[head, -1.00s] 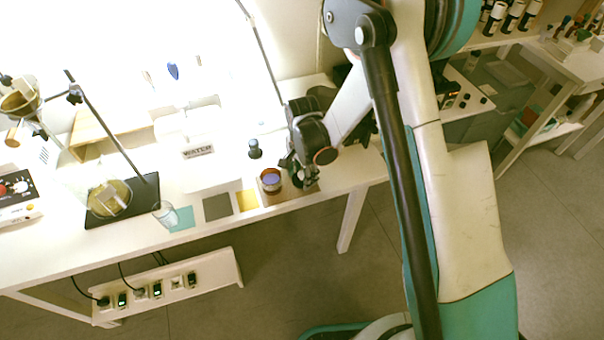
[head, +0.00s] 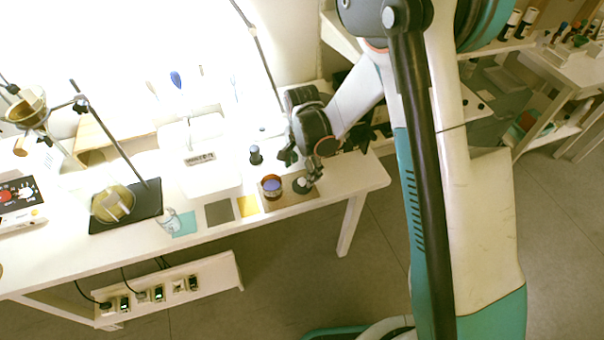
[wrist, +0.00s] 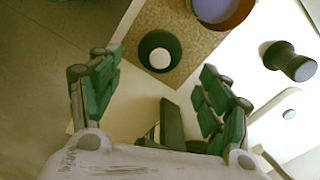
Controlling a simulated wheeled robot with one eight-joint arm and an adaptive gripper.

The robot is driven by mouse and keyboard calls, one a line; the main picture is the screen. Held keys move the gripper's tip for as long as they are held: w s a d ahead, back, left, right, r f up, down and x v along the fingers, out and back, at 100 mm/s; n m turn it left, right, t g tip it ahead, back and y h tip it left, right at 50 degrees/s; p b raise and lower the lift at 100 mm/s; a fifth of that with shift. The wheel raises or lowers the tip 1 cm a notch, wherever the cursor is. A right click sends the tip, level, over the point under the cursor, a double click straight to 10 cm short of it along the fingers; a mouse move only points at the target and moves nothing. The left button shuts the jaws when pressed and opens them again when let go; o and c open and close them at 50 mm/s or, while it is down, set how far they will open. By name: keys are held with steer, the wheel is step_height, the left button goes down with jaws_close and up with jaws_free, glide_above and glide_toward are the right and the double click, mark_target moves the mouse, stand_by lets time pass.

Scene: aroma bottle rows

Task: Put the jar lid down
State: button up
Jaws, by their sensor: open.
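The jar lid (head: 302,185), a dark disc with a pale round centre, lies on the brown cork-like mat (head: 290,201), right of the open amber jar (head: 271,188) with its blue-violet inside. In the wrist view the lid (wrist: 160,52) lies flat near the mat's edge, apart from the jar (wrist: 222,12). My gripper (head: 301,167) is just above and behind the lid in the head view. In the wrist view the green fingers of my gripper (wrist: 160,76) are spread wide with nothing between them, and the lid lies beyond their tips.
A small dark bottle (head: 256,155) stands behind the jar; a dark-capped object (wrist: 289,62) shows right in the wrist view. Yellow (head: 248,206), grey (head: 219,212) and teal (head: 183,224) squares lie to the left, with a glass beaker (head: 168,219). The table's right end is close.

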step_height(320, 180, up, 6)
steer(key=p, duration=0.2)
step_height(320, 180, up, 10)
steer(key=n+t, duration=0.2)
glide_above(302, 180)
steer(key=s+d, duration=0.2)
steer(key=d, duration=0.2)
steer(key=s+d+r+n+t, duration=0.1)
steer(key=s+d+r+n, duration=0.2)
steer(key=s+d+r, duration=0.35)
steer(key=s+d+r+n+t, duration=0.2)
steer(key=s+d+r, duration=0.1)
steer(key=s, duration=0.3)
steer(key=s+d+r+n+t, duration=0.2)
steer(key=s+d+r+n, duration=0.1)
steer(key=s, duration=0.3)
steer(key=shift+r, duration=0.7)
steer(key=shift+s, duration=0.1)
